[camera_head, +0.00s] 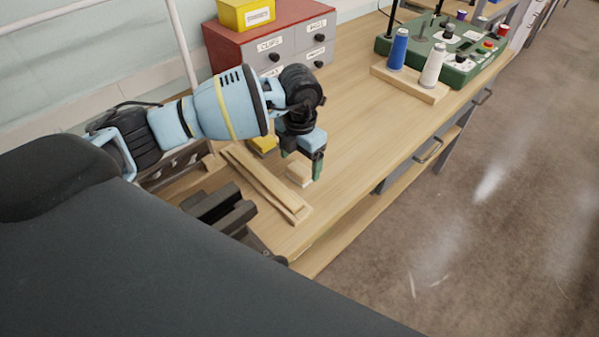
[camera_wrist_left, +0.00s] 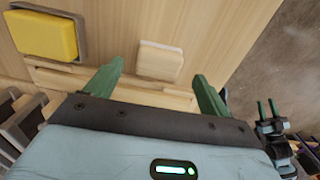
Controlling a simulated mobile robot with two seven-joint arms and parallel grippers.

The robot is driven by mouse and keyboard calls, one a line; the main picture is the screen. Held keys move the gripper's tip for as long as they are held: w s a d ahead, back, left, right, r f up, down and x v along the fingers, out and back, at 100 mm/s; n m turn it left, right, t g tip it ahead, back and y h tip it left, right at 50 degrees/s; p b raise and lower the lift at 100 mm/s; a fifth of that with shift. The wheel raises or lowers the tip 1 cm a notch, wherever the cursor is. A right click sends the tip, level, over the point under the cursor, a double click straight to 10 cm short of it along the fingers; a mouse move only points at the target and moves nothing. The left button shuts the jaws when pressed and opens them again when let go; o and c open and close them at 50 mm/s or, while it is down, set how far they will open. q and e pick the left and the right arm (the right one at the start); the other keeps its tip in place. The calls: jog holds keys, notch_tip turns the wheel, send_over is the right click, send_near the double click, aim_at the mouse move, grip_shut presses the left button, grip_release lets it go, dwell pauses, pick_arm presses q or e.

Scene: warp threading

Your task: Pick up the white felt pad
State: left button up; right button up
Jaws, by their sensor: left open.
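The white felt pad (camera_head: 298,172) is a small pale, cream-coloured block shape on the wooden bench, and it also shows in the left wrist view (camera_wrist_left: 160,61). My left gripper (camera_head: 301,161) is open and empty, with its green fingers pointing down close to the pad. In the left wrist view the pad lies ahead of and between the two fingertips of the left gripper (camera_wrist_left: 159,70), with no clear contact. My right gripper (camera_wrist_left: 266,109) shows small at the right of the left wrist view, its two green fingers apart and empty.
A yellow block (camera_wrist_left: 45,36) sits in a tray beside the pad. Wooden strips (camera_head: 262,181) lie nearer the bench's left edge. A red-and-grey drawer cabinet (camera_head: 285,45) stands behind. Thread spools (camera_head: 398,49) and a green device (camera_head: 470,50) are farther off. The bench right of the pad is clear.

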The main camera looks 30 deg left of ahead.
aim_at(299, 168)
pick_arm(q)
jog(key=shift+w+a+f, duration=0.1)
jog(key=shift+f, duration=1.85)
jog(key=shift+c, duration=0.3)
jog(key=c, duration=1)
jog(key=shift+r, duration=0.15)
